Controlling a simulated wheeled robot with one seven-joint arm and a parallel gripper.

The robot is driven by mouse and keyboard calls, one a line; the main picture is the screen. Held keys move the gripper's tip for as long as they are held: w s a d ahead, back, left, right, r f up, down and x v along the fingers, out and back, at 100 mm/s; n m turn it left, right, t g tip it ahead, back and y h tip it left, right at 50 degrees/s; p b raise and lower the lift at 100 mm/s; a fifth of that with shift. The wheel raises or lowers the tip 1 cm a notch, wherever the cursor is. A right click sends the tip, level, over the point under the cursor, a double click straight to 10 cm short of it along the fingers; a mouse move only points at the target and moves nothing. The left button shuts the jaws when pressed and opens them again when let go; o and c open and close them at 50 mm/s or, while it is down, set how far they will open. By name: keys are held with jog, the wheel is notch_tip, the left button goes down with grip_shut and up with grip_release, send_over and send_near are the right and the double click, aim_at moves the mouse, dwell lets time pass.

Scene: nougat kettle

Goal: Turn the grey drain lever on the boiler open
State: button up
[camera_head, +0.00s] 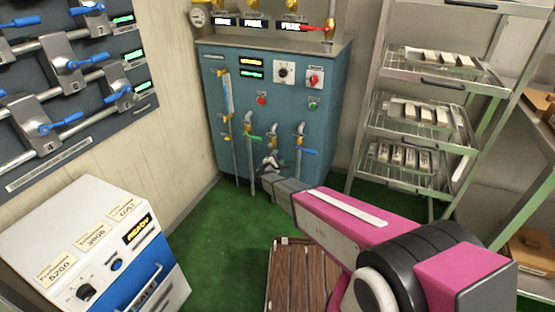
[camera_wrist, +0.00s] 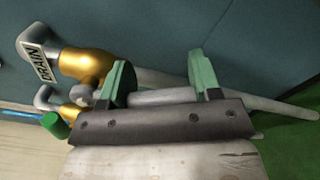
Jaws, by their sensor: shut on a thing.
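The teal boiler (camera_head: 225,105) stands against the back wall. In the wrist view its drain valve has a silver cap with a DRAIN label (camera_wrist: 42,66) and a brass body (camera_wrist: 85,66). The grey drain lever (camera_wrist: 160,97) runs out from the valve between my gripper's green-tipped fingers (camera_wrist: 160,78). In the head view my gripper (camera_head: 270,162) is low at the boiler's front, among the valves. The lever's grip is hard to make out there.
Valves with a green lever (camera_head: 251,137) and a blue lever (camera_head: 306,151) sit close beside my gripper. A grey pipe (camera_wrist: 270,102) runs just behind the fingers. A tray rack (camera_head: 365,130) stands right, a white-blue machine (camera_head: 85,225) left, and a wooden slatted thing (camera_head: 290,275) below my arm.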

jog(key=shift+s, duration=0.1)
jog(key=o, duration=1.3)
jog(key=v, duration=1)
jog(key=shift+s+a, duration=0.15)
jog(key=shift+s, duration=0.2)
